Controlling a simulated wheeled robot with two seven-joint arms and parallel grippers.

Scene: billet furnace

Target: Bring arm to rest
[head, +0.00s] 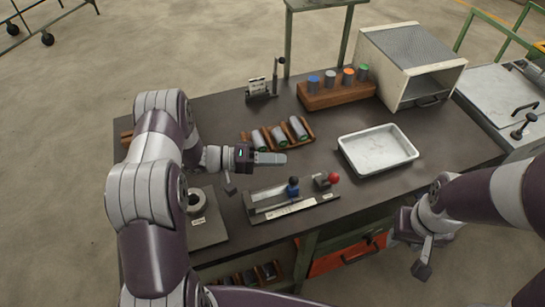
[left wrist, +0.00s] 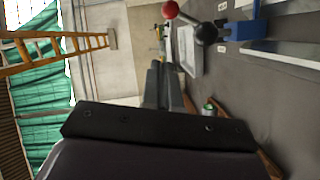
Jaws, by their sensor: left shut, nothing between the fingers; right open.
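My left arm comes in from the left and reaches over the dark workbench (head: 225,110). Its gripper (head: 270,158) is shut and empty, above the bench between the rack of cylinders and the lever fixture. In the left wrist view the closed fingers (left wrist: 160,86) point away, with nothing between them. My right arm comes in from the right. Its gripper (head: 402,226) is at the bench's front right edge, open, its fingers mostly hidden. It holds nothing that I can see.
Several cylinders lie in a wooden rack (head: 310,141); more stand in a rear block (head: 335,94). A white tray (head: 377,165) sits right, before a box furnace (head: 405,50). A ring-topped unit (head: 208,235) stands left.

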